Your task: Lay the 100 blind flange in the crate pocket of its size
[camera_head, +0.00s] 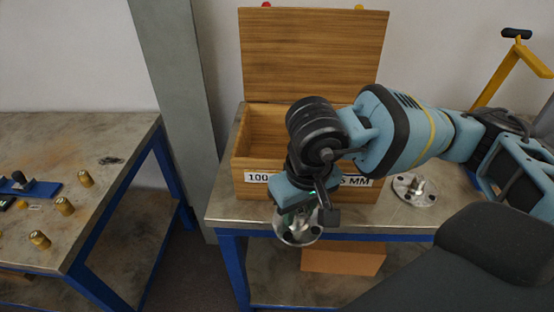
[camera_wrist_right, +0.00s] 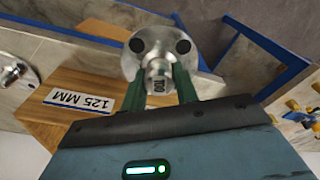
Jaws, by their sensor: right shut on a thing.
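The 100 blind flange (camera_wrist_right: 158,52) is a round silver disc with bolt holes and a central stub marked 100. My right gripper (camera_wrist_right: 160,85) is shut on that stub. In the head view the flange (camera_head: 297,236) hangs under my right gripper (camera_head: 305,207), in front of the crate's front wall near the table's front edge. The wooden crate (camera_head: 242,158) stands on the table with its lid (camera_head: 315,50) open. Its left front label (camera_head: 257,178) reads 100; the right one (camera_wrist_right: 80,101) reads 125 MM. My arm hides much of the crate's inside. My left gripper is not in view.
A second silver flange (camera_head: 408,194) lies on the table to the right of the crate. A cardboard box (camera_head: 343,262) sits on the lower shelf. A grey pillar (camera_head: 172,90) stands left of the crate. Another table (camera_head: 110,140) at the left holds several brass-coloured pieces.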

